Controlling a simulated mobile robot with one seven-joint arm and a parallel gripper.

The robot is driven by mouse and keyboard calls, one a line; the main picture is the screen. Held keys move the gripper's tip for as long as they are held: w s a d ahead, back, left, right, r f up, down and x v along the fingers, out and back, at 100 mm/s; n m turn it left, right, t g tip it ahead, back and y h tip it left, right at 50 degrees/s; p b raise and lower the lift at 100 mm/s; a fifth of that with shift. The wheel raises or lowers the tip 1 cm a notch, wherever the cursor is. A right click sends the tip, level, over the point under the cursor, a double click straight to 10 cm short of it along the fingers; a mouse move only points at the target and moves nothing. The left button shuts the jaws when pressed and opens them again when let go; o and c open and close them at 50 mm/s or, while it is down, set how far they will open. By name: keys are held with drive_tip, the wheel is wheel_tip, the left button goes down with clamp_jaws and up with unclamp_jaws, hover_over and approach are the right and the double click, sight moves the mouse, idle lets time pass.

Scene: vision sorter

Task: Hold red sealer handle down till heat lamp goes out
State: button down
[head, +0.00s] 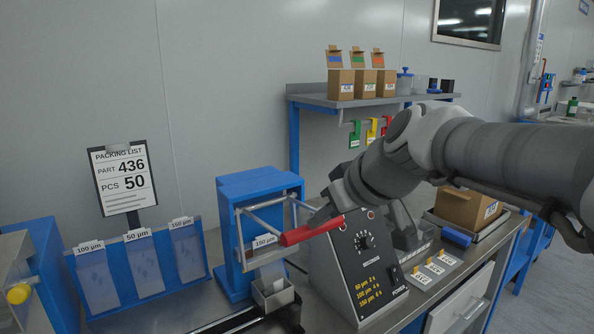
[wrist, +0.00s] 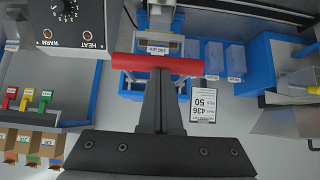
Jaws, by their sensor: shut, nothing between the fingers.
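The red sealer handle (head: 312,230) is a bar on two metal arms at the front of the blue sealer frame (head: 232,190). My gripper (head: 326,213) is shut and empty, its fingertips at the handle from above. In the wrist view the shut fingers (wrist: 160,88) end at the red bar (wrist: 155,67); whether they press on it is unclear. The control box (head: 360,262) stands right of the sealer. In the wrist view its heat lamp (wrist: 87,34) is a small dark red dot beside the warm lamp (wrist: 47,33); I cannot tell if either is lit.
A bag labelled 150 µm (head: 268,250) hangs below the handle above a small metal tray (head: 273,296). A bag rack (head: 140,268) and packing list (head: 122,180) stand left. A cardboard box (head: 466,209) sits on the right of the bench.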

drive_tip(key=shift+s+d+f+b, duration=0.15)
drive_tip(key=shift+s+f+b, duration=0.05)
drive_tip(key=shift+f+b, duration=0.65)
drive_tip(key=shift+s+d+f+b, duration=0.1)
drive_tip(key=shift+s+f+b, duration=0.1)
drive_tip(key=shift+f+b, duration=0.6)
drive_tip(key=shift+f, duration=0.2)
drive_tip(key=shift+a, duration=0.1)
idle(4.4)
drive_tip(key=w+r+p+v, duration=0.1)
drive_tip(key=p+v, duration=0.4)
drive_tip(key=v, duration=0.9)
drive_tip(key=shift+a+p, duration=0.15)
drive_tip(key=shift+p, duration=0.15)
drive_tip(key=shift+r, duration=0.1)
